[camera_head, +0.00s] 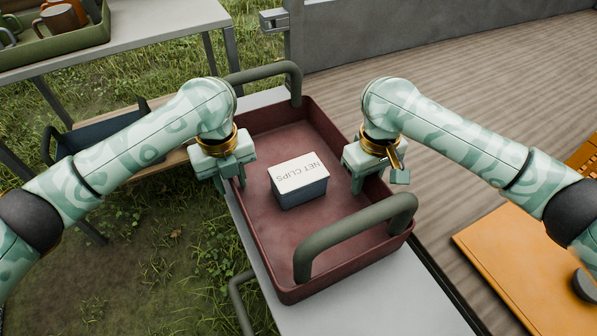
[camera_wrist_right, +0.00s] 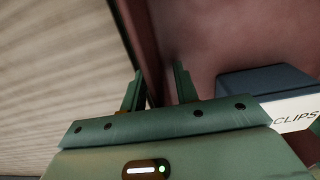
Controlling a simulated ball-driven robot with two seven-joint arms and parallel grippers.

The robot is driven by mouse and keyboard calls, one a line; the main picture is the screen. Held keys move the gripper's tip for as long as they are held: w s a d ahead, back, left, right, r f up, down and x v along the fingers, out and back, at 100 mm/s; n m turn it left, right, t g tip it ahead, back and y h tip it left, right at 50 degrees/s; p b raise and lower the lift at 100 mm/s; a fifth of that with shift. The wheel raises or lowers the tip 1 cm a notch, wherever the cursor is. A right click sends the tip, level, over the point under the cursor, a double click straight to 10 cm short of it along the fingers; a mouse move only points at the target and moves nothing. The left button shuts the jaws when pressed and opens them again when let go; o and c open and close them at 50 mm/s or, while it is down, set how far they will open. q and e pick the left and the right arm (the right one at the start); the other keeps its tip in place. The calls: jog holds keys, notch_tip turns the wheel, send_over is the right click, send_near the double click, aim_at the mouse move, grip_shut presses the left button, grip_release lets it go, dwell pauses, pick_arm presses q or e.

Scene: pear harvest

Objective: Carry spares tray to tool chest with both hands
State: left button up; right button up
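The spares tray (camera_head: 262,232) is a dark red, open, walled tray with a dark green arched handle at its far end and another (camera_head: 352,236) at its near end. In it lies a box (camera_head: 299,182) with a white top lettered "NET CLIPS". My left gripper (camera_head: 231,183) is at the left long wall; its finger gap is unclear. My right gripper (camera_head: 378,181) is at the right long wall. In the right wrist view its fingers (camera_wrist_right: 158,88) stand apart around the tray wall (camera_wrist_right: 140,40), with a gap showing. I cannot make out a tool chest for certain.
The tray is on a grey surface (camera_head: 366,309). An orange panel (camera_head: 510,262) with a dark knob is at right on wooden planks (camera_head: 460,100). A table (camera_head: 135,32) with a green crate (camera_head: 55,47) holding mugs is at upper left. Grass lies below left.

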pick_arm(q)
grip_shut()
pick_arm(e)
grip_shut()
pick_arm(q)
jog(key=shift+r, duration=0.1)
pick_arm(e)
jog(key=shift+r, duration=0.1)
